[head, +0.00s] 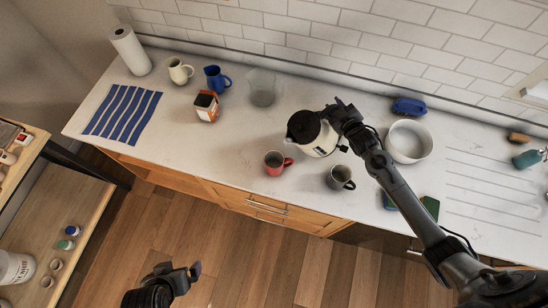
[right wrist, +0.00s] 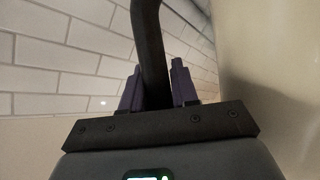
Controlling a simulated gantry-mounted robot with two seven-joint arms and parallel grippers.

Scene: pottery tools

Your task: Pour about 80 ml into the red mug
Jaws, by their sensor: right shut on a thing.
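The red mug (head: 273,163) stands on the counter near its front edge. A white kettle (head: 321,139) with a black top is just behind and to the right of it, tilted with its top toward the left. My right gripper (head: 343,119) is shut on the kettle's dark handle. In the right wrist view the handle (right wrist: 151,50) runs between the two fingers (right wrist: 158,88). I cannot see any liquid leaving the kettle. My left gripper (head: 182,276) is over the floor, away from the counter; its fingers look apart and nothing shows between them.
A dark grey mug (head: 340,178) stands right of the red mug. A clear jug (head: 262,89), blue jug (head: 215,79), cream jug (head: 179,71) and orange box (head: 206,106) stand further back left. A white bowl (head: 408,141) is right of my right gripper.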

